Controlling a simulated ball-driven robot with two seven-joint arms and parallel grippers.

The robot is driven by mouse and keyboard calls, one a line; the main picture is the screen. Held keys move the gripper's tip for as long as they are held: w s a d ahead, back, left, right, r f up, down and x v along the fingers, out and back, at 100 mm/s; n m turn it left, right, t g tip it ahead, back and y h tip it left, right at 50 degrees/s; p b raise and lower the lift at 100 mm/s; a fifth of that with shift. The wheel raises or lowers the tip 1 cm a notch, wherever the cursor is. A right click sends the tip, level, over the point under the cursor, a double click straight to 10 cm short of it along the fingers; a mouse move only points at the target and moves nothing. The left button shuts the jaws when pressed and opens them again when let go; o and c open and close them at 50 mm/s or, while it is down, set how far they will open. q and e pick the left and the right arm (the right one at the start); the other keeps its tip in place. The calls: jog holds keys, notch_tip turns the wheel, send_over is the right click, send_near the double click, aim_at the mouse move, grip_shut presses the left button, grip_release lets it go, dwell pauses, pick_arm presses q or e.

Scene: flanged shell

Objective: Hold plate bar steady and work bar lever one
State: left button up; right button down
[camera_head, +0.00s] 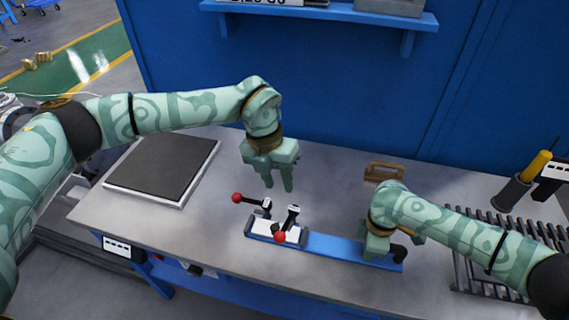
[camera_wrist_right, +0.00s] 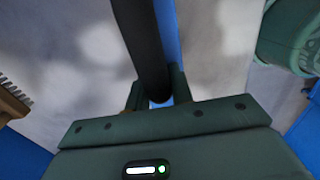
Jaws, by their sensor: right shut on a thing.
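The plate bar (camera_head: 334,247) is a blue strip lying on the grey bench, with a white plate and two black levers at its left end. One lever's red ball (camera_head: 236,197) points left; the other's red ball (camera_head: 280,237) hangs toward the front. Which is lever one I cannot tell. My left gripper (camera_head: 279,186) points down above and behind the levers, fingers apart, touching nothing. My right gripper (camera_wrist_right: 158,92) is shut on the black handle (camera_wrist_right: 146,40) at the bar's right end; its fingers are mostly hidden in the head view.
A dark square pad (camera_head: 162,165) lies at the bench's left. A wooden brush (camera_head: 384,172) lies behind my right wrist. A slotted rack (camera_head: 490,270) and a yellow-handled tool (camera_head: 537,166) are at right. A blue shelf (camera_head: 330,14) juts from the back wall.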

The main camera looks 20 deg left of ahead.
jog(key=c, duration=1.2)
grip_release()
jog(key=shift+s+f, duration=0.1)
jog(key=shift+o, duration=0.3)
